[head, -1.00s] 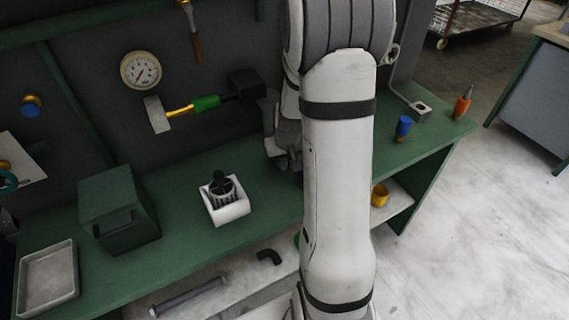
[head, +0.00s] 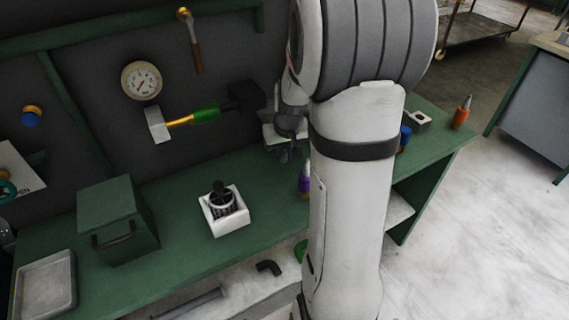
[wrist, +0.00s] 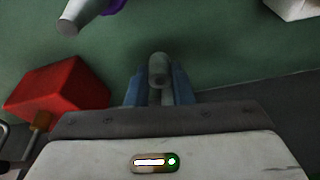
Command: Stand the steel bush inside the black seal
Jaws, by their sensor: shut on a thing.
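In the wrist view my gripper (wrist: 158,84) is shut on a grey cylinder that looks like the steel bush (wrist: 159,66). The bush sticks out between the blue fingertips, above the green bench top. In the head view my gripper (head: 284,155) is small and partly behind my arm, over the back of the bench, and I cannot make out the bush there. I cannot identify the black seal in either view; my arm hides part of the bench.
A purple bottle (head: 304,182) stands near my arm. A red block (wrist: 58,90) shows in the wrist view.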

